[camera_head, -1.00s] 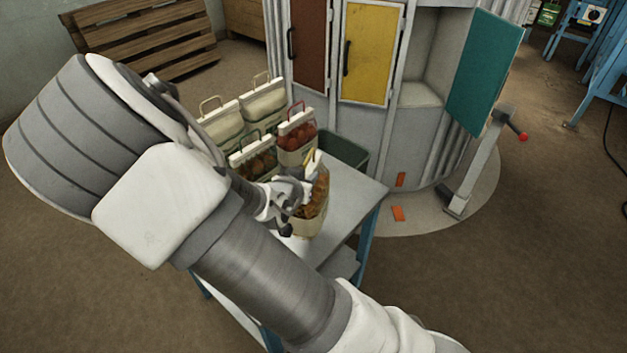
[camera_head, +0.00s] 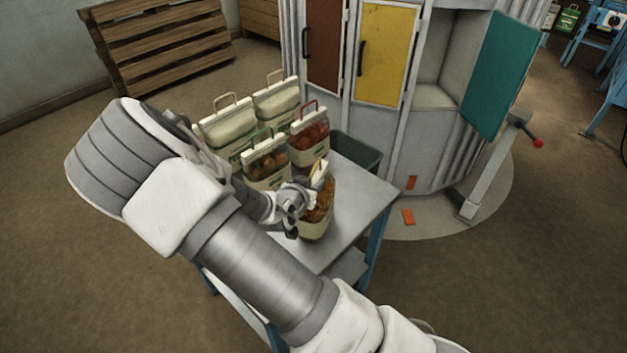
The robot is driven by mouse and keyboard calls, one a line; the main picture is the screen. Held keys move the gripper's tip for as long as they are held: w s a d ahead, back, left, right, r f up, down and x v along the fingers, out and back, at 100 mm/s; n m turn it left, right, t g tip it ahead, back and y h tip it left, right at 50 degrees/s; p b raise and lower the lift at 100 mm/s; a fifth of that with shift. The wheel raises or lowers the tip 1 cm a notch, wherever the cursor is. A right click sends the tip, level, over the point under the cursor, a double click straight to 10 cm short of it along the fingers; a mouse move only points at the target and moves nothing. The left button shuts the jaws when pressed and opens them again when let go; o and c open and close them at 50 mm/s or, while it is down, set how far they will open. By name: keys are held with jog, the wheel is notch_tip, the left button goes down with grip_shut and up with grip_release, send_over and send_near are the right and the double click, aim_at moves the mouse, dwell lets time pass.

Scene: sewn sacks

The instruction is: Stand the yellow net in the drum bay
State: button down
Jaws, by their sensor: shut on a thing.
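The grey drum (camera_head: 392,138) stands behind the table. Its open bay (camera_head: 433,95) shows a bare shelf between the shut yellow door (camera_head: 379,55) and the open teal door (camera_head: 497,75).
A red-handled sack (camera_head: 309,140), a green-handled sack (camera_head: 266,163) and two pale sacks (camera_head: 228,128) (camera_head: 277,98) stand close behind the net. A dark green bin (camera_head: 358,152) sits between table and drum. A lever post (camera_head: 490,172) stands right of the drum.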

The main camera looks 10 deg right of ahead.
jog(key=shift+f, duration=0.1)
jog(key=c, duration=0.7)
grip_release()
